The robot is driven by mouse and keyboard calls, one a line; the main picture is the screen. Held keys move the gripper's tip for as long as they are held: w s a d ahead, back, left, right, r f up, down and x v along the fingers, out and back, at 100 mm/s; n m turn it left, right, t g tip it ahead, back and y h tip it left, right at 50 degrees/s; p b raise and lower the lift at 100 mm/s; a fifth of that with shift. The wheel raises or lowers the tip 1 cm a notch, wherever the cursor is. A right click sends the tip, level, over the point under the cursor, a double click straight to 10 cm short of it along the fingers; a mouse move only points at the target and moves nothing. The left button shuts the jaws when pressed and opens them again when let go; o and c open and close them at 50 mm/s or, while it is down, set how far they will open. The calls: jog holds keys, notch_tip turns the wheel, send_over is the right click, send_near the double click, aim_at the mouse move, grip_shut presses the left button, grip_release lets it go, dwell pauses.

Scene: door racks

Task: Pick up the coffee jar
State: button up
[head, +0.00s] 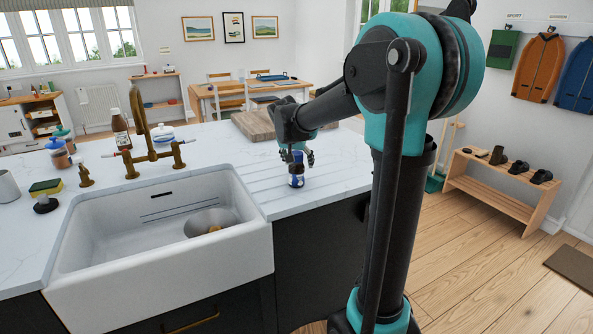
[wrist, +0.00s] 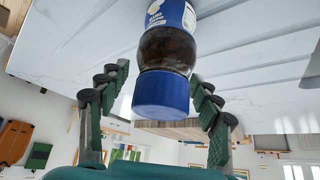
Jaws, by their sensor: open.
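The coffee jar (head: 296,178) stands on the white worktop to the right of the sink. In the wrist view the jar (wrist: 167,50) shows a blue lid, dark brown contents and a blue label with white print. My gripper (head: 298,156) is just above and around the jar's upper part. In the wrist view the open fingers of my gripper (wrist: 160,85) lie on either side of the jar, with gaps visible. The jar's lid is nearest the wrist camera. In the head view my gripper partly hides the jar's top.
The white sink (head: 165,270) with a brass tap (head: 147,135) lies to the left. A brown bottle (head: 121,130), a blue-lidded jar (head: 58,153) and a sponge (head: 45,187) stand around it. A wooden board (head: 254,124) lies behind my gripper. The worktop beside the jar is clear.

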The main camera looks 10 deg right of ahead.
jog(key=c, duration=1.4)
jog(key=shift+c, duration=0.2)
jog(key=shift+r, duration=0.1)
